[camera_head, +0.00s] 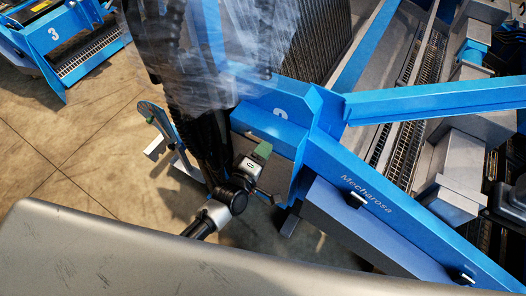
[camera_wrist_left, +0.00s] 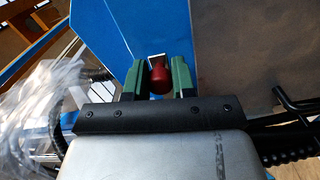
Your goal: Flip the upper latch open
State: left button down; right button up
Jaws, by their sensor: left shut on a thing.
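My left gripper (camera_head: 262,151) is at the grey end plate of the blue machine frame (camera_head: 400,103), with one green finger showing in the head view. In the left wrist view its two green fingers (camera_wrist_left: 158,72) are closed around a dark red rounded knob (camera_wrist_left: 160,79), which looks like the latch's handle. The knob lies in front of a blue panel (camera_wrist_left: 115,35) and a small pale metal piece. The rest of the latch is hidden behind the gripper and knob. My right gripper is not in view.
Blue beams and a rail marked "Mecharosa" (camera_head: 366,194) run to the right of the gripper. Ribbed sieve panels (camera_head: 310,45) lie behind. Bare tiled floor (camera_head: 60,150) is open at left.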

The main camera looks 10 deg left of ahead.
pick_arm(q)
jog(key=shift+r, duration=0.15)
dwell(0.4)
jog(key=c, duration=0.9)
grip_release()
jog(key=shift+s+a, duration=0.1)
jog(key=shift+s, duration=0.05)
jog(key=b+v, duration=0.1)
jog(key=v, duration=0.9)
jog(key=shift+s+a, duration=0.1)
jog(key=shift+s, duration=0.15)
